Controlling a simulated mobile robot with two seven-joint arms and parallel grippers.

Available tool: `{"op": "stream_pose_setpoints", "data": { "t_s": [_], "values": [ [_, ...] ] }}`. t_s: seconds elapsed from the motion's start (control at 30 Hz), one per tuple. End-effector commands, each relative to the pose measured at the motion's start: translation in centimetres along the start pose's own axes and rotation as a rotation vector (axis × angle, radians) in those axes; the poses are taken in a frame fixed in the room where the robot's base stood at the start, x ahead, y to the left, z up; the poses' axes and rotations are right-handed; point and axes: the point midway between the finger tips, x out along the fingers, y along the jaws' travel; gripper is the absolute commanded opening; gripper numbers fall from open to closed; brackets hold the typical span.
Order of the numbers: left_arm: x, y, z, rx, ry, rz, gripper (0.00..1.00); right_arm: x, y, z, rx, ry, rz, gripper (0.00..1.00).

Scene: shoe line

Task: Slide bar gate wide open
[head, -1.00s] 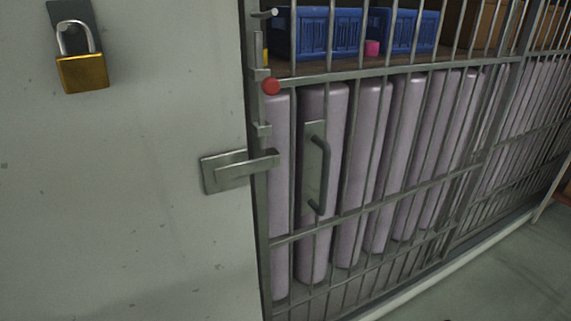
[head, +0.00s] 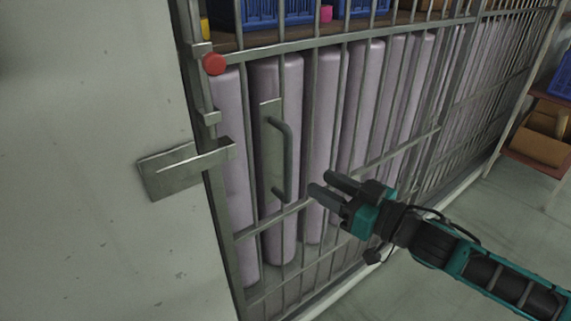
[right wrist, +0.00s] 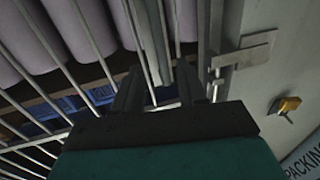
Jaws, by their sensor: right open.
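The bar gate (head: 330,140) stands in front of me with its bars upright and its left edge beside a pale wall. A grey pull handle (head: 287,160) on a plate is fixed to the gate near that edge. My right gripper (head: 318,186) is open and empty, just right of the handle's lower end in the head view. In the right wrist view its fingers (right wrist: 160,90) point towards the bars; contact cannot be told. A flat latch (head: 180,168) spans wall and gate edge; it also shows in the right wrist view (right wrist: 243,55). A red knob (head: 214,64) sits above it. My left gripper is not in view.
Tall mauve rolls (head: 320,120) stand close behind the bars, with blue crates (head: 362,8) on a shelf above. A rack (head: 540,135) stands at the right. The floor (head: 480,215) before the gate looks clear.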

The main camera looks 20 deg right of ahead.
Motion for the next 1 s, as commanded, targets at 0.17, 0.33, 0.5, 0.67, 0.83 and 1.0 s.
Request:
{"op": "stream_pose_setpoints", "data": {
  "t_s": [0.17,0.33,0.5,0.67,0.83,1.0],
  "values": [
    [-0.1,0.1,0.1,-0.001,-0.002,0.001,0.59,2.3,0.1,-0.1,-0.001,0.002,0.001,0.41],
    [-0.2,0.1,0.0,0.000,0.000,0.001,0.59,4.6,0.1,-0.1,-0.001,0.002,0.001,0.41],
    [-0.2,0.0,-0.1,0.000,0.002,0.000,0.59,7.0,0.1,-0.1,0.000,0.002,0.001,0.41],
    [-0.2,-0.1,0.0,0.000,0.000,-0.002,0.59,8.8,0.0,0.0,0.000,0.001,0.001,0.41],
    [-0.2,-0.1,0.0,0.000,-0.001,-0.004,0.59,9.8,0.0,0.0,0.000,-0.001,0.001,0.41],
    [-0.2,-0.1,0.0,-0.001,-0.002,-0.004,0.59,10.1,0.0,0.1,0.000,-0.002,0.001,0.41]
  ]
}}
